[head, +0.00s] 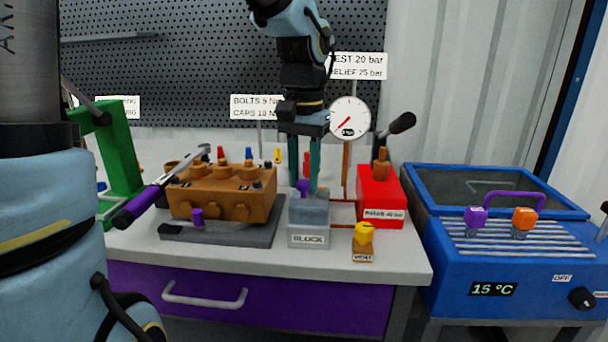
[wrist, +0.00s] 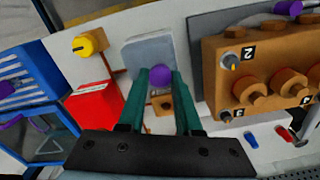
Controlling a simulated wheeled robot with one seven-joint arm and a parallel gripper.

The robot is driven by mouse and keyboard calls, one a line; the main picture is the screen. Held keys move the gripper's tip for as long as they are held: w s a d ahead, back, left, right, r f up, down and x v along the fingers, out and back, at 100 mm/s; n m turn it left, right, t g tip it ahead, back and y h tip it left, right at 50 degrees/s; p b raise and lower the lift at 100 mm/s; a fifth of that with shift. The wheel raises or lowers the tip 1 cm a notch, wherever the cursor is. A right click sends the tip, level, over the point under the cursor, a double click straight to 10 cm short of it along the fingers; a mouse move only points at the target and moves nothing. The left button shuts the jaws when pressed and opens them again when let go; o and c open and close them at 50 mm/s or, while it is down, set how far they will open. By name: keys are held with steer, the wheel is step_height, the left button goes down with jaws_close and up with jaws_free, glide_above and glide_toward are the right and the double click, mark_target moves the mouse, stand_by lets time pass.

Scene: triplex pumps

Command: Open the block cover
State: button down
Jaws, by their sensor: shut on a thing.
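The grey block (head: 308,239), labelled BLOCK, stands at the front of the bench. In the wrist view the cover (wrist: 147,50) shows as a grey plate just beyond the purple knob (wrist: 160,77). My gripper (head: 304,182) points down from above, its two teal fingers on either side of the knob and shut on it. The wrist view shows the knob between the fingertips (wrist: 160,75). Whether the cover is lifted at all I cannot tell.
An orange pump body (head: 225,193) on a dark base stands left of the block. The red box (head: 380,200) and yellow-knobbed valve (head: 363,238) stand to the right. A purple-handled tool (head: 148,200) lies at left. A blue bath (head: 500,255) is far right.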

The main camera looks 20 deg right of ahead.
mark_target(325, 197)
steer(key=shift+d, duration=0.1)
steer(key=shift+s+d+r+y, duration=0.3)
steer(key=shift+d+y, duration=0.1)
steer(key=shift+y, duration=0.2)
steer(key=shift+s+d+r+t+y, duration=0.3)
steer(key=shift+d+t+y, duration=0.2)
steer(key=shift+d+y, duration=0.25)
steer(key=shift+s+d+r+t+y, duration=0.15)
steer(key=shift+s+d+t+y, duration=0.1)
steer(key=shift+d+t+y, duration=0.45)
steer(key=shift+a, duration=0.2)
steer(key=c, duration=0.6)
jaws_free()
steer(key=v, duration=1)
steer(key=shift+d+r, duration=0.25)
steer(key=shift+r, duration=0.1)
steer(key=shift+w, duration=0.1)
